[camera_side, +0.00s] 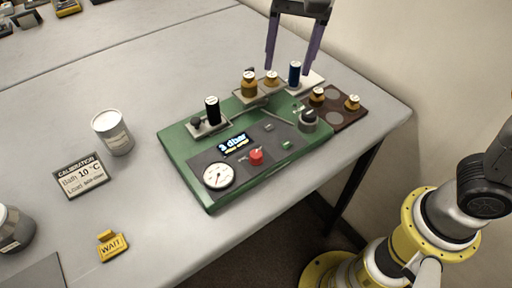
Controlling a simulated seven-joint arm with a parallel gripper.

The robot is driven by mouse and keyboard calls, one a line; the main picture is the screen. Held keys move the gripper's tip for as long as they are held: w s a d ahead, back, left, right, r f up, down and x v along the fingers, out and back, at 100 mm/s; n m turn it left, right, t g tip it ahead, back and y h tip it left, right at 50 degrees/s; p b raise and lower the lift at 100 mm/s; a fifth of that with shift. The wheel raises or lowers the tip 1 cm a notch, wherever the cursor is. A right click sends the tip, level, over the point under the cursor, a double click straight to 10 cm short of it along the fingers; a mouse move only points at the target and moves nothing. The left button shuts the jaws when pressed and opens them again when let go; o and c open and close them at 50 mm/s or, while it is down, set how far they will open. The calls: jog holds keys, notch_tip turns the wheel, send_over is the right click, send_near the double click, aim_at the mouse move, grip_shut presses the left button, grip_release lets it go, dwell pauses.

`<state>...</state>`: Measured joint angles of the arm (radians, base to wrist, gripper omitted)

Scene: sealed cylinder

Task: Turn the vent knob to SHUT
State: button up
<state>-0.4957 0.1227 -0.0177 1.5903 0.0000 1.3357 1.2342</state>
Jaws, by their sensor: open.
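The green bench unit (203,188) stands on the table with a dark front panel. A red knob (256,156) sits on that panel, with small lettering beside it that is too small to read. I cannot read which one is the vent knob, or either setting. A lit display (234,143) reads 3 dbar, and a round dial gauge (218,176) is at the front left. My gripper (288,69) is open and empty, pointing down above the unit's back edge, apart from both knobs.
A black cylinder (212,111), an amber vial (249,84) and a blue vial (294,74) stand upright along the back. A brown rack (348,120) holds amber vials at right. A white can (113,133), calibration sign (82,177) and yellow WAIT tag (112,247) are left.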

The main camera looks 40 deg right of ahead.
jog(key=n+g, duration=0.1)
jog(key=n, duration=0.1)
send_over(256, 154)
notch_tip(256, 154, down, 5)
jog(key=shift+h, duration=0.3)
notch_tip(256, 154, down, 14)
jog(key=shift+r, duration=0.1)
grip_shut()
